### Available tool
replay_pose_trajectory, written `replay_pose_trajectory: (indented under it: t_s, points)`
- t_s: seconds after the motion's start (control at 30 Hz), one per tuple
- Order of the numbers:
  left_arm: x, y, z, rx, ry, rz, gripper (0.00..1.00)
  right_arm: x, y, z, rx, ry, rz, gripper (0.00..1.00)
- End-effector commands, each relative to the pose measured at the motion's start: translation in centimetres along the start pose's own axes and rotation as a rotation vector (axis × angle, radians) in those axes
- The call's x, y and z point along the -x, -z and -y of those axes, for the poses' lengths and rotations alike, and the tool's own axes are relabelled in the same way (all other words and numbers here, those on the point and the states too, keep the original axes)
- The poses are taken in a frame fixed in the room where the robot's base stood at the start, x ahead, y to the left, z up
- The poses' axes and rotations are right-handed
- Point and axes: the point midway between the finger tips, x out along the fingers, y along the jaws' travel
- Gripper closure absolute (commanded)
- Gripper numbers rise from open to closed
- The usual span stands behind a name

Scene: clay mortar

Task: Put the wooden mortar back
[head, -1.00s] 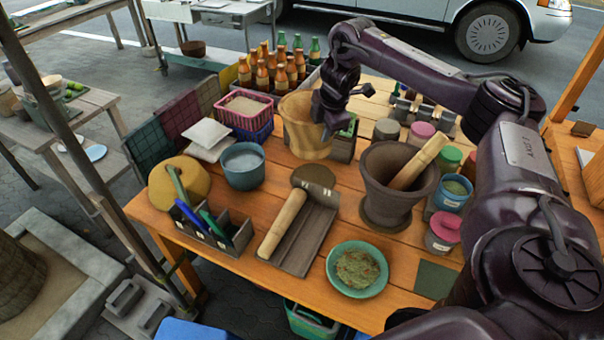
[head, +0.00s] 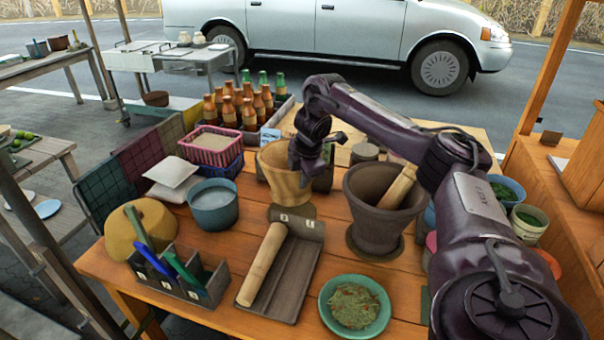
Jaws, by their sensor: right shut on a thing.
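The wooden mortar (head: 277,172) is a light wood-coloured, flared cup at the back middle of the table. My right gripper (head: 306,172) is at its right rim, shut on the wall; the fingertips are partly hidden. The mortar looks upright; I cannot tell whether its foot touches the table. A dark clay mortar (head: 374,215) with a wooden pestle (head: 398,186) stands to the right. My left gripper is out of view.
A grey tray (head: 299,262) holding a wooden pestle (head: 262,264) lies in front. A blue pot (head: 213,205), a pink basket (head: 211,148) and several bottles (head: 237,103) stand left and behind. A green bowl of herbs (head: 355,305) is at the front right.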

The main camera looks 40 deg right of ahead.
Motion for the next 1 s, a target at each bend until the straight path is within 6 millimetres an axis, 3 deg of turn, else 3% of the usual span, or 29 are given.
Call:
replay_pose_trajectory:
  t_s: [0.03,0.1,0.37,0.63,1.0]
  points:
    - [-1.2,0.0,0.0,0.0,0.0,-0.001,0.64,-1.3,0.1,0.2,-0.002,-0.007,-0.003,1.0]
    - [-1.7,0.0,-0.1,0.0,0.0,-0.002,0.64,-1.9,0.1,0.4,-0.002,-0.008,-0.004,1.0]
    - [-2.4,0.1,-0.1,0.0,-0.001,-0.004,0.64,-3.0,0.0,0.6,-0.002,-0.009,-0.003,1.0]
    - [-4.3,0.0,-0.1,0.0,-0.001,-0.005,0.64,-6.3,0.0,1.6,-0.002,-0.006,-0.002,1.0]
    - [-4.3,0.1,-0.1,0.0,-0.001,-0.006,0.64,-6.6,0.0,1.6,-0.002,-0.009,-0.003,1.0]
